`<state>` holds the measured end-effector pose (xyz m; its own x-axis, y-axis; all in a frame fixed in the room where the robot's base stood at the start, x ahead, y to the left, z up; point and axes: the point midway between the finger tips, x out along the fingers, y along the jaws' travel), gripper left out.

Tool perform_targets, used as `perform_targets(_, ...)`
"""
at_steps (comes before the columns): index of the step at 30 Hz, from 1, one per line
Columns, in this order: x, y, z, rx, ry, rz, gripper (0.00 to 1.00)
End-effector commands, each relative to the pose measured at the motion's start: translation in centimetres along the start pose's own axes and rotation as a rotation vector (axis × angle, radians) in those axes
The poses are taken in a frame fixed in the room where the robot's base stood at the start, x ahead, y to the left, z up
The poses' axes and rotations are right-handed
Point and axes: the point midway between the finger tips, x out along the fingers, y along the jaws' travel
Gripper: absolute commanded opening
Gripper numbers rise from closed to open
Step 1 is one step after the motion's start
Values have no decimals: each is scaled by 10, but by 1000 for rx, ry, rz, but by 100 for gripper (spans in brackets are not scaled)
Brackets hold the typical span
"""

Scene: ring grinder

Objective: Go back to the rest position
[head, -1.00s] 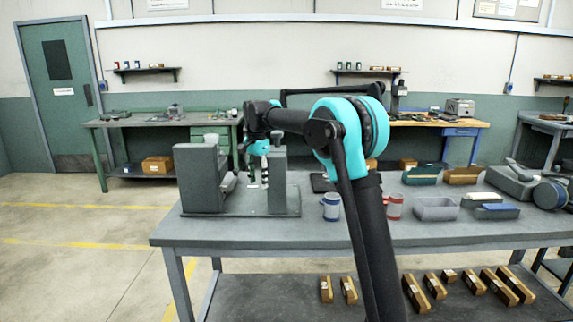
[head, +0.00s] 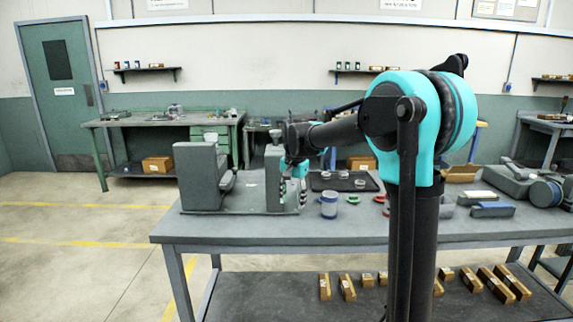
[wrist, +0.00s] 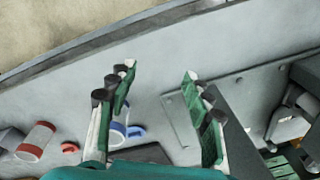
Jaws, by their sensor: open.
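My gripper (head: 301,182) hangs at the right side of the grey ring grinder (head: 200,178) on the bench, partly hidden by my own arm. In the wrist view my gripper (wrist: 160,85) is open, with its green-padded fingers wide apart. The grinder (wrist: 290,120) fills the right of the wrist view. I see nothing held in the fingers.
A blue-banded cup (head: 329,205) stands right of the grinder. A black tray (head: 318,184) with clear round pieces is behind.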

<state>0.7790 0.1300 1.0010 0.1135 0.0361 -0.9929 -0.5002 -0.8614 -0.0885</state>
Motion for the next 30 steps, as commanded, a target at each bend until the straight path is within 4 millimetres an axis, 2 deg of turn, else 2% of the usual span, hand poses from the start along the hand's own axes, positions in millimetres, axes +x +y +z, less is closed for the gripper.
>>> perform_targets(1,6,27,6,-27,14,-10,50)
perform_targets(5,25,88,27,-125,55,-33,50)
perform_targets(9,49,151,57,-230,105,-49,50)
perform_targets(15,88,235,112,-378,180,-53,50)
perform_targets(18,106,267,139,-441,214,-49,50)
perform_targets(21,120,289,159,-487,239,-43,50)
perform_targets(24,128,302,172,-517,253,-38,50)
perform_targets(30,132,307,177,-533,260,-36,50)
